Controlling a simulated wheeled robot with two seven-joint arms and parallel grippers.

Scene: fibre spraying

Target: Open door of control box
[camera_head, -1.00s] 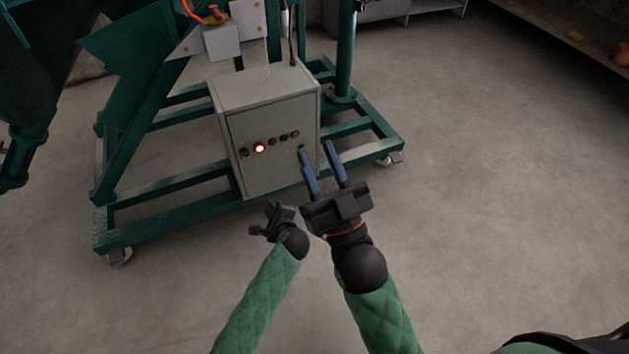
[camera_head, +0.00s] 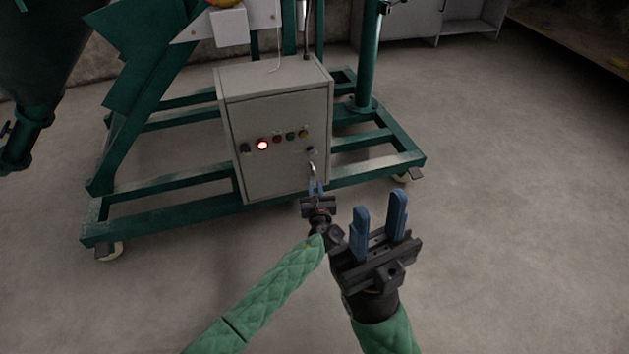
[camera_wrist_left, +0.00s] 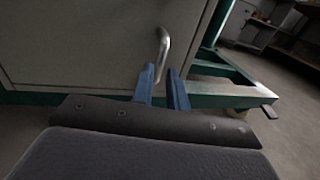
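The grey control box (camera_head: 275,105) stands on the green frame, with its door (camera_head: 275,172) shut and facing me. A metal handle (camera_head: 312,170) is at the door's right side. My left gripper (camera_head: 316,186) is right in front of the handle. In the left wrist view the handle (camera_wrist_left: 163,47) rises just beyond the blue fingertips of my left gripper (camera_wrist_left: 161,70), its lower end between them. A gap shows between these fingers. My right gripper (camera_head: 379,208) is open and empty, nearer to me and to the right of the box.
The green wheeled frame (camera_head: 160,227) surrounds the box's base, with a rail passing to the right of the door. A red lit button (camera_head: 262,145) and several other knobs sit on the door. The floor (camera_head: 520,200) on the right is clear.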

